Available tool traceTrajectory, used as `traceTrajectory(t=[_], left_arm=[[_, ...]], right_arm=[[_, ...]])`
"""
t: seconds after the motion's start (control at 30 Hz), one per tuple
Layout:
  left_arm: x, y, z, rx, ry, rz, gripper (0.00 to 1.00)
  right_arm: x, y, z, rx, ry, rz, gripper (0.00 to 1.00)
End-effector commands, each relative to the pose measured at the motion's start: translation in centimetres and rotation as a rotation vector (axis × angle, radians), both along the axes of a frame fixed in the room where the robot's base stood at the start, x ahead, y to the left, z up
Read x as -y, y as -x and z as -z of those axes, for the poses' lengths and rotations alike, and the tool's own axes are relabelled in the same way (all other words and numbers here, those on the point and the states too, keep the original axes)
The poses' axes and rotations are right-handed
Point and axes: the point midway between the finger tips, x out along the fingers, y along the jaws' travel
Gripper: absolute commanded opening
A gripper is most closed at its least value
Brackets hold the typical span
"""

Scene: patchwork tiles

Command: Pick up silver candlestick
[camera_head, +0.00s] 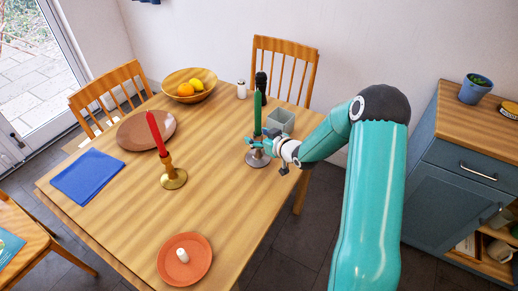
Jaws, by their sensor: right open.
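The silver candlestick stands upright on the wooden table (215,140), near its right edge, with a green candle (257,112) in it. Its round base (256,161) shows below my right gripper (254,143), and its stem is mostly hidden. My right gripper is open, with its fingers at the stem just under the candle. I cannot tell whether they touch it. A brass candlestick (173,179) with a red candle (157,133) stands further left. My left gripper is not in view.
A grey-green square pot (281,120) stands close behind my gripper. A dark mill (261,80), a white shaker (241,89) and a fruit bowl (180,95) are further back. A terracotta plate (199,259) lies in front. The table between the two candlesticks is clear.

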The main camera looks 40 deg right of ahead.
Motion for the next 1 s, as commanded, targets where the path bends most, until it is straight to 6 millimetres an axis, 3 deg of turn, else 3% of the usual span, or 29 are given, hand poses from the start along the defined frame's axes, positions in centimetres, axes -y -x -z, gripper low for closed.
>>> traceTrajectory(t=[0.3,0.7,1.0], left_arm=[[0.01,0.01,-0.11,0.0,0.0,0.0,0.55],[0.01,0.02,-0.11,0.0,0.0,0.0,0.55],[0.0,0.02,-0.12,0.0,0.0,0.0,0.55]], right_arm=[[0.06,-0.62,0.31,0.0,0.0,0.0,0.65],[0.08,-0.59,0.29,0.0,0.0,0.0,0.0],[0.14,-0.6,0.14,0.004,0.002,0.001,0.0]])
